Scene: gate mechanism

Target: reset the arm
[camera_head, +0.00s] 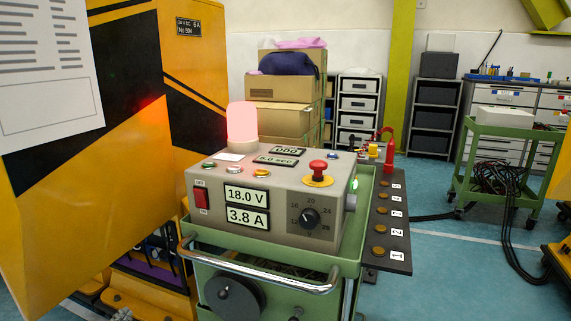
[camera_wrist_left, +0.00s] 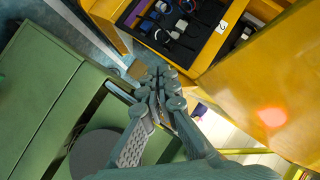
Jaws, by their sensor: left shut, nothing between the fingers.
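My left gripper (camera_wrist_left: 160,82) is shut and empty in the left wrist view, between the green cart and the yellow cabinet. Only a small grey part that may be its tip shows at the bottom left of the head view. The yellow and black gate cabinet (camera_head: 192,75) fills the left of the head view. Its open lower compartment (camera_wrist_left: 185,22) shows dark parts and wiring in the wrist view. I cannot make out a gate arm for certain. The control box (camera_head: 275,195) has a lit red lamp (camera_head: 242,124), a red button (camera_head: 318,168) and a dial (camera_head: 309,218). Its displays read 18.0 V and 3.8 A.
The control box sits on a green cart (camera_head: 205,257) with a chrome handle (camera_head: 262,280) and a dark round disc (camera_head: 234,299). A black panel with numbered knobs (camera_head: 388,222) is at its right. Another green cart (camera_head: 508,135) holds cables. Blue floor (camera_head: 440,265) is open between them.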

